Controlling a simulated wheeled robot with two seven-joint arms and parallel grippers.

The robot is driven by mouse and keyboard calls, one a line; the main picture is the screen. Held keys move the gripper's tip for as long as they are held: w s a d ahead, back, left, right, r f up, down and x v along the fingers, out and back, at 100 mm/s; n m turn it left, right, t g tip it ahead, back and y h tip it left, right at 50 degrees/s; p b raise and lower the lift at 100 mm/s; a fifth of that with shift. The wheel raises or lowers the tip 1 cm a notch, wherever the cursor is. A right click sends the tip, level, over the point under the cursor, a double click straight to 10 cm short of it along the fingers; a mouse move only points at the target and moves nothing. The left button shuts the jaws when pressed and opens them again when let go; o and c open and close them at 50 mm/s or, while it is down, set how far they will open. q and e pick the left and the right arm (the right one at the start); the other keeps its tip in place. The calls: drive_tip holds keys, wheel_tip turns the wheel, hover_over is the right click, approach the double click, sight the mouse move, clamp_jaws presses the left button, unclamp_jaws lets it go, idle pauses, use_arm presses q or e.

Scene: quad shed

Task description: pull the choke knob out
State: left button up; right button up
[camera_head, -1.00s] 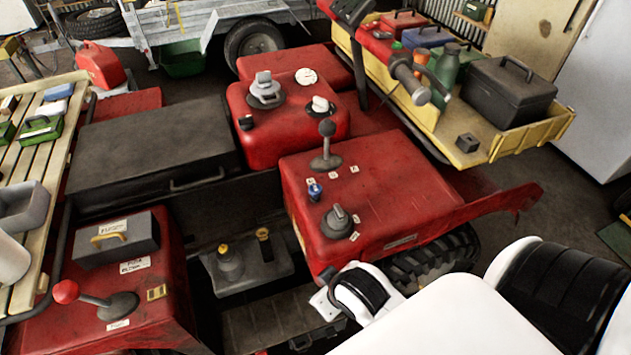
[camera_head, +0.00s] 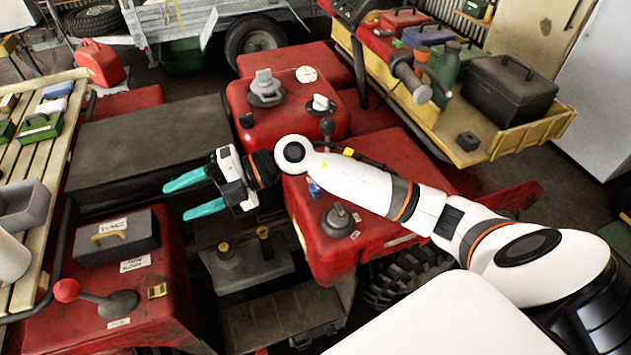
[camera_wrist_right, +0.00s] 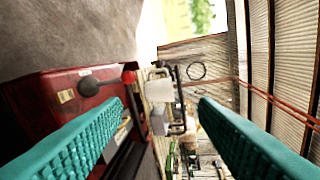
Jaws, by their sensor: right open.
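My right gripper (camera_head: 176,200) reaches in from the right, above the gap between the black seat and the red body of the quad. Its teal fingers are apart and empty, pointing left; they also show in the right wrist view (camera_wrist_right: 160,125). Several controls are in view: a small black knob (camera_head: 246,121) on the red tank, a dark rotary knob (camera_head: 339,218), a blue knob (camera_head: 315,190) partly beside my arm, and two yellow-topped fittings (camera_head: 224,250) on a dark panel. I cannot tell which is the choke knob. My left gripper is not in view.
A red-balled lever (camera_head: 67,291) stands on the red left fender, beside a grey box (camera_head: 116,238); the lever also shows in the wrist view (camera_wrist_right: 128,77). A slatted bench (camera_head: 55,150) is at left. A yellow-edged rack (camera_head: 535,135) holds a black case (camera_head: 510,91).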

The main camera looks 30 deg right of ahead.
drive_tip(key=w+d+f+g+h, duration=0.2)
drive_tip(key=d+f+h, duration=0.4)
drive_tip(key=d+h, duration=0.3)
drive_tip(key=r+m+g+h, duration=0.1)
drive_tip(key=m+g+h, duration=0.1)
drive_tip(key=h, duration=0.5)
hover_over(316, 191)
drive_tip(key=w, duration=0.1)
drive_tip(key=f, duration=0.3)
drive_tip(key=f+p, duration=0.1)
drive_tip(key=f, duration=0.3)
drive_tip(key=f+p, duration=0.1)
drive_tip(key=f, duration=0.3)
drive_tip(key=shift+w+d+f, duration=0.1)
drive_tip(key=shift+d+f, duration=0.05)
drive_tip(key=shift+d, duration=0.25)
drive_tip(key=shift+c, duration=0.3)
